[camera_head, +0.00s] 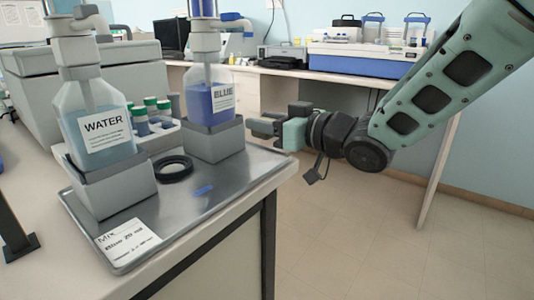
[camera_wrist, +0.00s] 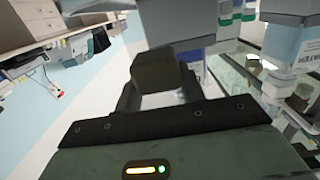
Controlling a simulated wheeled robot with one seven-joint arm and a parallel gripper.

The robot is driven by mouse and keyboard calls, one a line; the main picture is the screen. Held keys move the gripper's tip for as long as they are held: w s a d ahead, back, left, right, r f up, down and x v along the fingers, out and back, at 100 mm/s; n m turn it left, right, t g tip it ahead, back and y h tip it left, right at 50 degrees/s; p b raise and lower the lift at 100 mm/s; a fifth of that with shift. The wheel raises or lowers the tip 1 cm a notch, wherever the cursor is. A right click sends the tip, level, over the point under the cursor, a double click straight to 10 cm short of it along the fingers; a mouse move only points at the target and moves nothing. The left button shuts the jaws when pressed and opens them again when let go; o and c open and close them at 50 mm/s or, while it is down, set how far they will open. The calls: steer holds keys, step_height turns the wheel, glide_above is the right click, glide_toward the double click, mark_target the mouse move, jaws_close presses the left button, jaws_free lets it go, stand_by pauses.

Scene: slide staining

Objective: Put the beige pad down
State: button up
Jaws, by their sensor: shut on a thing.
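In the head view my gripper (camera_head: 264,126) is at the right, beside the stand of the blue bottle and near the tray's back right corner. In the wrist view my gripper (camera_wrist: 165,80) has its dark fingers close around a block, which I take to be the beige pad (camera_wrist: 155,72). It looks dark olive-grey there, in shadow. In the head view the pad cannot be told apart from the dark fingers. Whether it touches anything below is not clear.
The tray's front middle is bare. Floor is clear at right.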

mark_target(267, 159)
steer(key=shift+f+b, duration=0.5)
steer(key=shift+f, duration=1.95)
steer(key=shift+f, duration=0.1)
steer(key=shift+f, duration=0.15)
steer(key=o, duration=1)
steer(key=shift+o, duration=0.2)
